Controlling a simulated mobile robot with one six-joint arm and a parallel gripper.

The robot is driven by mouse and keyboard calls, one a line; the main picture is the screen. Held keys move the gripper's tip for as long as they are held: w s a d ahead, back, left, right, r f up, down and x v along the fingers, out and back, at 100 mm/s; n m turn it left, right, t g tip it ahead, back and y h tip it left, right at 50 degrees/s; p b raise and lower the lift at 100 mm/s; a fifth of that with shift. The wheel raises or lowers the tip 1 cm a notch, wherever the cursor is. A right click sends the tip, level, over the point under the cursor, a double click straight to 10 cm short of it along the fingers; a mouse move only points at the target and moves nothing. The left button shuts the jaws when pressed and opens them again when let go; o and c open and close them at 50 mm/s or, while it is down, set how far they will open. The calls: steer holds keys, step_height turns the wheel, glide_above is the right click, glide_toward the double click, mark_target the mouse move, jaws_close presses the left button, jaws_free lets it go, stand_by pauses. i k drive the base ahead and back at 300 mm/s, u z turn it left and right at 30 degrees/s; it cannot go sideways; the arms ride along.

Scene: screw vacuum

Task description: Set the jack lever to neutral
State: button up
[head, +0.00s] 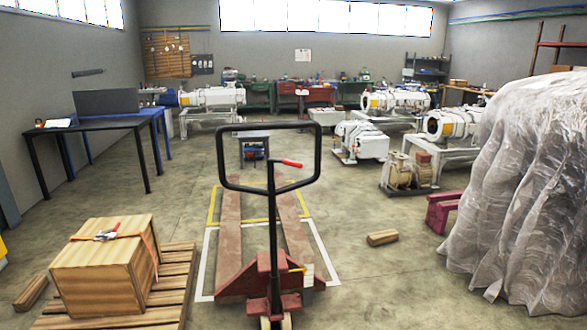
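A pallet jack stands upright in the centre, with a black loop handle (226,156) on a dark shaft. A small red-tipped lever (291,163) sits inside the lower part of the loop and points to the right. I cannot tell its exact setting. The red jack body (262,282) is at the bottom centre, and two worn forks (230,215) run away from me along the floor. My gripper is not in view, so its state and its distance to the lever are hidden.
A wooden crate (90,280) stands on a pallet (176,290) at the lower left. A plastic-wrapped stack (530,190) fills the right side. A wooden block (382,238) lies right of the jack. Dark table (100,125) at left; open floor surrounds the jack.

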mark_target(297, 164)
steer(key=k, duration=1.2)
steer(key=u, duration=0.5)
steer(key=i, duration=0.95)
steer(key=u, duration=0.75)
steer(key=i, duration=1.1)
steer(key=u, duration=0.15)
